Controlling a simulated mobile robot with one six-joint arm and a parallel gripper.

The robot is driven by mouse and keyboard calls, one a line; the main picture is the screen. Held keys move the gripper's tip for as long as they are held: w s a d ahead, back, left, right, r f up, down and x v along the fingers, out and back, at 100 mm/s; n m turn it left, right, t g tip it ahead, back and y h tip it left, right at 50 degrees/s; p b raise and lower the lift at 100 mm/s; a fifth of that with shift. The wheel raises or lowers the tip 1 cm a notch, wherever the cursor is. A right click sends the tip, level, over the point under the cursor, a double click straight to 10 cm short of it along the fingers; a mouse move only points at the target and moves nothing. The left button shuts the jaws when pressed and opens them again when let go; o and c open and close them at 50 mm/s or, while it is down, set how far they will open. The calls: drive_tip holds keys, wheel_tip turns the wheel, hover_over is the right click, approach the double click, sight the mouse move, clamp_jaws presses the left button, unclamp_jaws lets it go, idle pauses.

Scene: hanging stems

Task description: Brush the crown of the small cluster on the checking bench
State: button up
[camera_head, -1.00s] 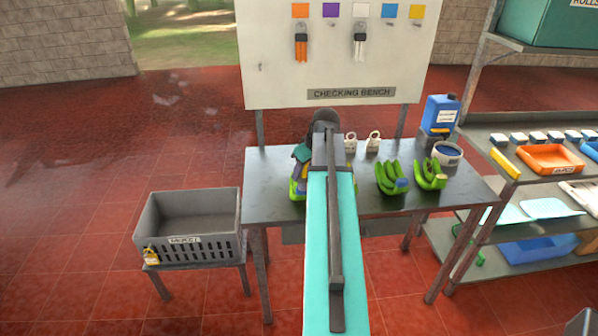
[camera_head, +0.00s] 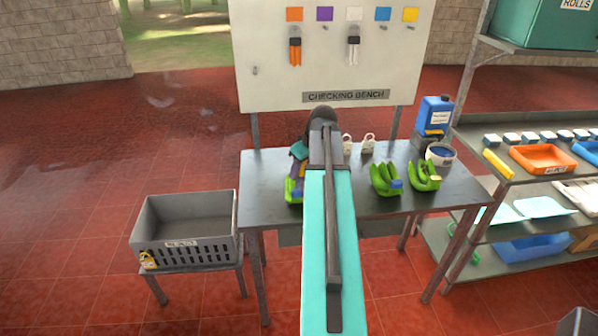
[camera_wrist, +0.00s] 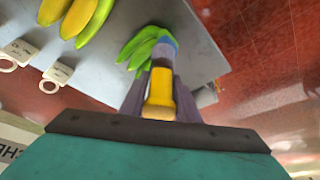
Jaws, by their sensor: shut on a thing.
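The small green cluster (camera_wrist: 143,48) lies on the checking bench (camera_wrist: 192,23) in the wrist view. In the head view the cluster (camera_head: 293,190) is mostly hidden behind my arm. My gripper (camera_wrist: 160,88) is shut on a brush with a yellow handle (camera_wrist: 159,92). The brush points at the crown end of the cluster, where a blue part shows. I cannot tell whether this blue is brush or crown, or whether they touch. In the head view my gripper is over the left part of the bench, largely hidden by my arm.
Two other clusters (camera_head: 384,178) (camera_head: 423,174) lie to the right on the bench. Two white tags (camera_head: 367,143) stand behind, near a blue jug (camera_head: 433,115) and a white tub (camera_head: 440,154). A grey crate (camera_head: 185,228) stands left, shelves (camera_head: 520,180) right.

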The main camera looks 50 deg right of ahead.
drive_tip(key=shift+r+p, duration=1.8)
drive_tip(key=shift+r, duration=1.7)
